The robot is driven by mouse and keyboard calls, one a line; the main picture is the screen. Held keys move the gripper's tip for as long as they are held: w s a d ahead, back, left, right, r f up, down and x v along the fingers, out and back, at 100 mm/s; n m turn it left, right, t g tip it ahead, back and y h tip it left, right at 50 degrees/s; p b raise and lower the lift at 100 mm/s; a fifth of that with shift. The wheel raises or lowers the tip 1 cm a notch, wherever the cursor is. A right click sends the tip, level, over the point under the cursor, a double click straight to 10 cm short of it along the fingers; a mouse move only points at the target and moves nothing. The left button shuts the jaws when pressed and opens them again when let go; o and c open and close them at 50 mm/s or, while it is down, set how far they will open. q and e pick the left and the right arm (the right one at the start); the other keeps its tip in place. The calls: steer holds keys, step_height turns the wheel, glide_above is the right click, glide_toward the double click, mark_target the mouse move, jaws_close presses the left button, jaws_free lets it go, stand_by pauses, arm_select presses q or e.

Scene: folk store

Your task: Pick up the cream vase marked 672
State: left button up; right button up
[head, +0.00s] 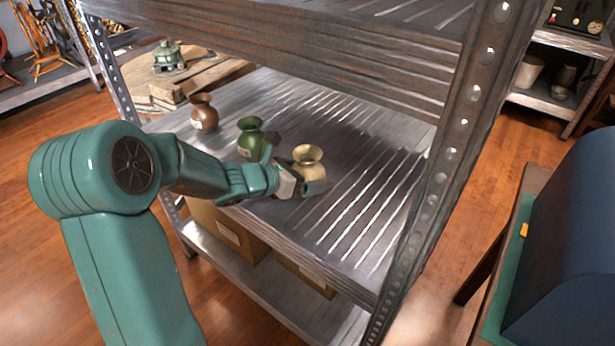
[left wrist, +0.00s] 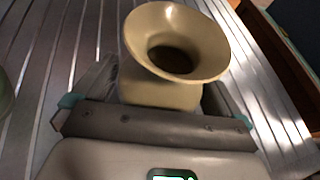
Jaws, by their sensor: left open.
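The cream vase (head: 309,158) stands upright on the metal shelf (head: 345,215), with a wide flared mouth. My left gripper (head: 300,183) is at the vase, reaching in from the left. In the left wrist view the vase (left wrist: 175,60) is directly ahead, its body between the two open fingers, which show on either side of it. Whether the fingers touch it cannot be told. No number on the vase can be read in either view. My right gripper is not in view.
A green vase (head: 250,138) and a brown vase (head: 204,113) stand to the left on the same shelf. A perforated upright post (head: 455,150) rises at the right, and an upper shelf (head: 300,50) lies overhead. Cardboard boxes (head: 225,233) sit on the lower shelf.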

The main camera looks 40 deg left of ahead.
arm_select(q)
steer(key=c, duration=1)
steer(key=shift+r, duration=0.1)
